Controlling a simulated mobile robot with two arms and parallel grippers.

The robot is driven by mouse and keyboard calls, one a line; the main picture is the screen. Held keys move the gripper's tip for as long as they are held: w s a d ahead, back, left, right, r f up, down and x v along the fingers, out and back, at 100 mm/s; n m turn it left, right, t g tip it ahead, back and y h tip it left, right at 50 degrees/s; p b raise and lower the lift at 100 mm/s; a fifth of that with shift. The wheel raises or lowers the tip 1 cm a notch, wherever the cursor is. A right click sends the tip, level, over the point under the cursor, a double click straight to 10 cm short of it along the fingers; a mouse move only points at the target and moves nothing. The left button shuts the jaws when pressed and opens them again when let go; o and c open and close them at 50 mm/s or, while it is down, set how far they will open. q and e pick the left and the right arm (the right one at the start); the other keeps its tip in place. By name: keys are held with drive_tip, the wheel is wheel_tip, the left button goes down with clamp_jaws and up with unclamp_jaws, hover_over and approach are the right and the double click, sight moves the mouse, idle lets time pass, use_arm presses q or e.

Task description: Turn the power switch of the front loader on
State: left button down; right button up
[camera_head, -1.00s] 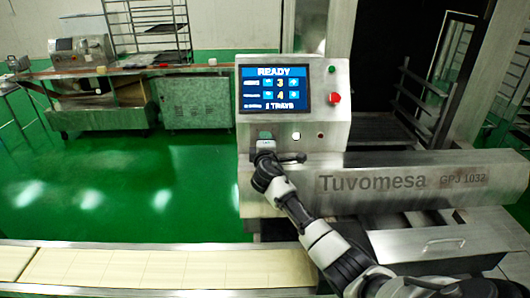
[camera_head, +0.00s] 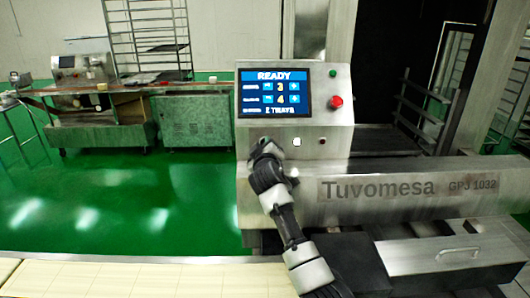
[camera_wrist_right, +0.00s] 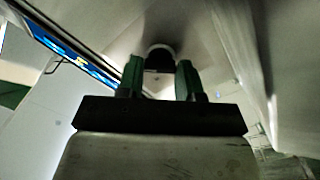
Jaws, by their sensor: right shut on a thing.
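The front loader (camera_head: 400,190) is the steel machine marked Tuvomesa. Its control panel has a lit screen (camera_head: 275,92) reading READY. My right gripper (camera_head: 265,147) is at the panel's lower left, below the screen, and its arm covers that spot in the head view. In the right wrist view, my right gripper (camera_wrist_right: 159,78) has its two green fingers shut on the power switch (camera_wrist_right: 159,56), a small dark knob with a pale round rim. The fingers hide its sides, and I cannot tell its turned position. My left gripper is not in view.
A red button (camera_head: 336,102) and a small green button (camera_head: 332,73) sit right of the screen. A white square button (camera_head: 296,142) is close right of my gripper. A pale conveyor belt (camera_head: 120,280) runs along the front left. Green floor behind it is clear.

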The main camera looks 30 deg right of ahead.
drive_tip(key=shift+m, duration=0.3)
drive_tip(key=o, duration=0.9)
drive_tip(key=shift+o, duration=0.2)
drive_tip(key=b+v, duration=0.1)
drive_tip(key=v, duration=0.9)
drive_tip(key=shift+s+a+b, duration=0.2)
drive_tip(key=shift+s+b, duration=0.1)
drive_tip(key=shift+s, duration=0.05)
drive_tip(key=shift+f, duration=0.1)
